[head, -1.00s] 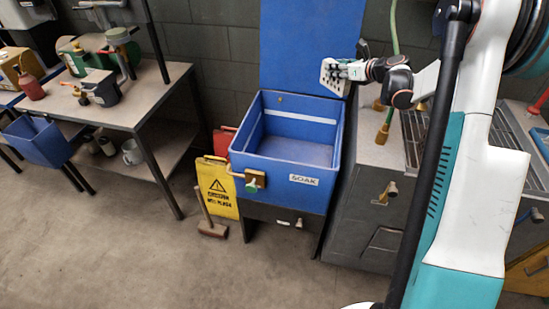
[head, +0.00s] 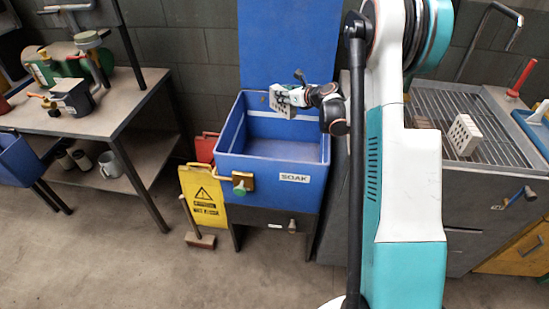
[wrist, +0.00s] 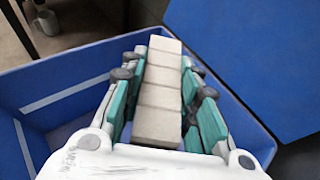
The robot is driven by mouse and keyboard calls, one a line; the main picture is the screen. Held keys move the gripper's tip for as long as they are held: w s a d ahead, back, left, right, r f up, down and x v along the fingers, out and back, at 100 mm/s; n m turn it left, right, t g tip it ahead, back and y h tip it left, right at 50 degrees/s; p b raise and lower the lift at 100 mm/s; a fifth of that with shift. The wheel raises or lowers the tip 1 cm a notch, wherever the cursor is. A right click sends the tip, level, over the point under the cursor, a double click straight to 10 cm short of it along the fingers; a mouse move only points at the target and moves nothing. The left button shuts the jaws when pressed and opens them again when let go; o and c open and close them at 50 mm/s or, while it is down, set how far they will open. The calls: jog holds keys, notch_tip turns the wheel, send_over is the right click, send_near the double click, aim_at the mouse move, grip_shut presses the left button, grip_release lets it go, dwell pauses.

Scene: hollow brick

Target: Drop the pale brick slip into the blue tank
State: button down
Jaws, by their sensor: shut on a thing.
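The pale brick slip (wrist: 160,93) is a light grey, long piece held between the fingers of my gripper (wrist: 160,85) in the wrist view. In the head view, my gripper (head: 298,97) is shut on the slip (head: 282,102), whose face shows small holes. Both are over the back part of the blue tank (head: 270,168), labelled SOAK. The tank is open, with its blue lid (head: 288,45) raised at the back. The wrist view shows the tank's walls (wrist: 60,92) around and below my gripper. The tank's bottom is partly hidden there by the gripper.
Another pale block with holes (head: 462,135) stands on the metal grate (head: 480,115) at right. A yellow caution sign (head: 203,195) and a mallet (head: 197,235) are left of the tank. A workbench (head: 95,115) stands at far left. The floor in front is clear.

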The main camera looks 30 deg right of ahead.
jog(key=shift+f+b, duration=0.6)
jog(key=shift+f, duration=0.85)
jog(key=c, duration=1.2)
grip_release()
jog(key=shift+o, duration=0.2)
jog(key=v, duration=1.2)
